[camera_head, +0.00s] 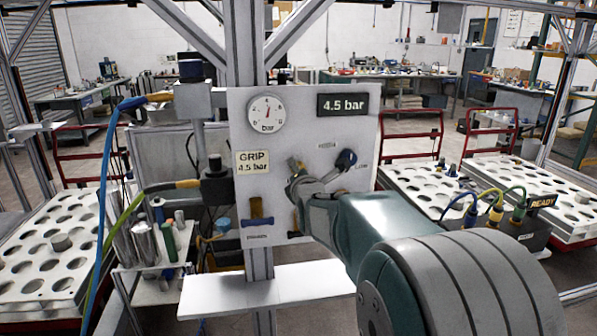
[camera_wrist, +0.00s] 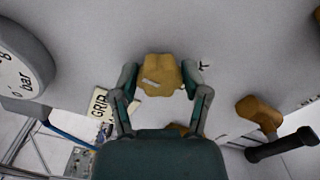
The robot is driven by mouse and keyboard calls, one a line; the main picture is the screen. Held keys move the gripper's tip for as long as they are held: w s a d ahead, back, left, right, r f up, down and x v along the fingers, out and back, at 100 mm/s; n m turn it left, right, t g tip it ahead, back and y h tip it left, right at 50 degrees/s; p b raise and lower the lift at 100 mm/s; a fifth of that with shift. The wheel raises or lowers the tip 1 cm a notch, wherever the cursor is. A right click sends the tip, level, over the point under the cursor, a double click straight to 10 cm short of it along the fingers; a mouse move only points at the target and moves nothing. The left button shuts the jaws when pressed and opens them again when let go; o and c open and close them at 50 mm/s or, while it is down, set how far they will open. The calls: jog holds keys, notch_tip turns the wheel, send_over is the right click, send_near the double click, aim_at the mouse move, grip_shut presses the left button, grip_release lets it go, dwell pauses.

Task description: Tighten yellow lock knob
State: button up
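The yellow lock knob (camera_wrist: 161,74) is in the upper middle of the wrist view, with a pale mark on its face. My gripper (camera_wrist: 161,76) has one fingertip against each side of it, left and right. No clear gap shows between the tips and the knob. In the head view my gripper (camera_head: 294,172) is at the middle of the white panel (camera_head: 215,0), and the knob is hidden there by the fingers.
A dark-handled lever (camera_head: 346,160) sits right of my gripper; a yellow-topped handle (camera_head: 257,221) is lower left. A white shelf (camera_head: 270,290) juts out below.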

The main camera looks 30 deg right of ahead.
jog(key=shift+c, duration=1.4)
